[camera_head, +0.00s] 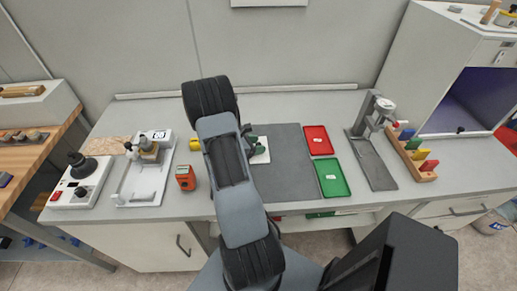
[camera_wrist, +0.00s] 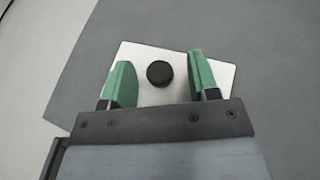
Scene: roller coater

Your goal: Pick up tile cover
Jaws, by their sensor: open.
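The tile cover appears to be the flat white square plate with a round black knob on top. In the wrist view the plate (camera_wrist: 145,60) lies on a grey mat (camera_wrist: 250,30), and its knob (camera_wrist: 159,73) shows between the two green fingers. My gripper (camera_wrist: 160,75) is open, with one finger on each side of the knob and a gap to each. I cannot tell how high the fingers are above the plate. In the head view a strip of the white plate (camera_head: 263,130) shows beside my gripper (camera_head: 258,148); my arm hides the rest.
A red tray (camera_head: 318,140) and a green tray (camera_head: 332,178) lie right of the mat. A grey stand (camera_head: 375,150) and a wooden rack (camera_head: 412,158) stand farther right. An orange device (camera_head: 185,178) and a white apparatus (camera_head: 146,170) stand left of my arm.

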